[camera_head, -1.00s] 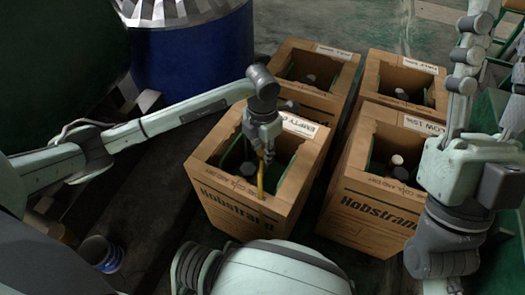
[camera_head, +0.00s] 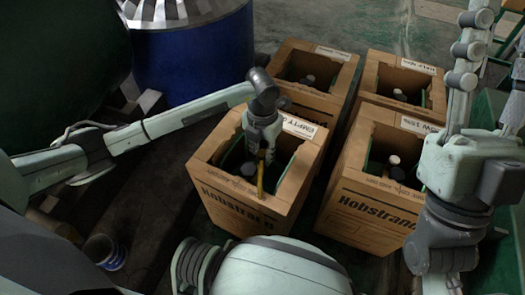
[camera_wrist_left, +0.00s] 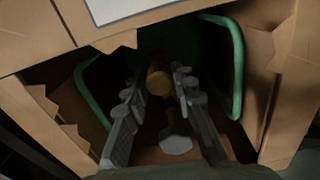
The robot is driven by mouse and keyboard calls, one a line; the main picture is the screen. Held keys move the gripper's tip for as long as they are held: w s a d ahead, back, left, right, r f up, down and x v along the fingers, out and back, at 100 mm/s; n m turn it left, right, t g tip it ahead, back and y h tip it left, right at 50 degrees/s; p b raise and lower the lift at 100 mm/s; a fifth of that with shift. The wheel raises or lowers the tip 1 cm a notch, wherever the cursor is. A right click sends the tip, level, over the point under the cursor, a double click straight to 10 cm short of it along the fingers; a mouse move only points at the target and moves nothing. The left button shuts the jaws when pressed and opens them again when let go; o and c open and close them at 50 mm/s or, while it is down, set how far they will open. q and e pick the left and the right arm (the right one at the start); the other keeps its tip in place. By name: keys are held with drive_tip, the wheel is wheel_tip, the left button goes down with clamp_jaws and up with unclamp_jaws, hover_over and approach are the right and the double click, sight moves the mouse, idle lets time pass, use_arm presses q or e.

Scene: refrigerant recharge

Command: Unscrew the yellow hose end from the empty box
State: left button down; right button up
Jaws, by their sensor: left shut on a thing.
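The empty box (camera_head: 236,208) is the front-left open cardboard carton, with a white label reading "EMPTY" on its far rim. My left gripper (camera_head: 262,156) reaches down into its opening. In the left wrist view, the gripper's two fingers (camera_wrist_left: 158,92) are on either side of the round yellow hose end (camera_wrist_left: 158,78) and shut on it. The yellow hose (camera_head: 261,182) shows below the gripper in the head view. A green handle frame (camera_wrist_left: 238,65) and a grey valve knob (camera_wrist_left: 175,143) show inside the box. My right gripper is out of view.
Three other open cartons stand close by: one behind (camera_head: 318,104), one at the right (camera_head: 362,205) and one at the back right (camera_head: 395,112). A blue drum (camera_head: 195,55) stands at the back left. A small bucket (camera_head: 104,252) stands at the lower left.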

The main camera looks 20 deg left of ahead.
sight(263, 153)
use_arm(q)
drive_tip(key=shift+r+n+p, duration=0.1)
drive_tip(key=shift+n+p, duration=0.6)
drive_tip(key=shift+n, duration=1)
drive_tip(key=shift+p, duration=0.3)
drive_tip(key=shift+s+n+p, duration=0.1)
drive_tip(key=shift+n+p, duration=0.35)
drive_tip(key=shift+n, duration=0.35)
drive_tip(key=shift+n+p, duration=0.45)
drive_tip(key=shift+n, duration=0.55)
drive_tip(key=shift+n+p, duration=0.75)
drive_tip(key=shift+n, duration=0.25)
drive_tip(key=shift+r+p, duration=2.1)
drive_tip(key=shift+r, duration=0.3)
